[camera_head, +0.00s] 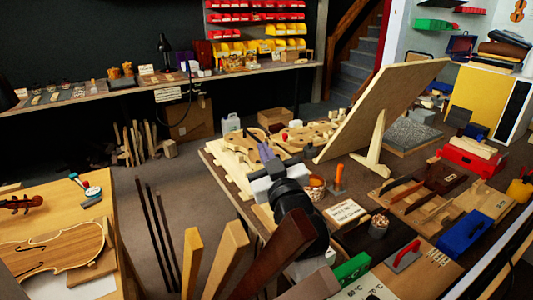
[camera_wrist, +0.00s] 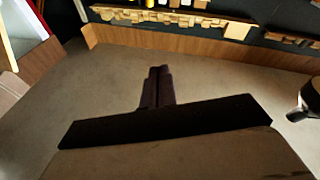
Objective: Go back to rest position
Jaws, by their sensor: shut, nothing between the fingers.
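My gripper (camera_head: 265,151) is in the middle of the head view, above the near left part of the workbench with the violin parts. Its two dark fingers lie together with nothing between them. In the wrist view the gripper (camera_wrist: 159,72) points out over bare grey-brown floor, its fingers side by side and touching. My black and white wrist hides part of the bench below it.
Violin bodies (camera_head: 305,134) lie behind my gripper, beside a large tilted board (camera_head: 385,105) on a wooden stand. An orange-handled tool (camera_head: 339,178) and a white card (camera_head: 345,212) lie to the right. Another table with a violin body (camera_head: 55,250) stands at left.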

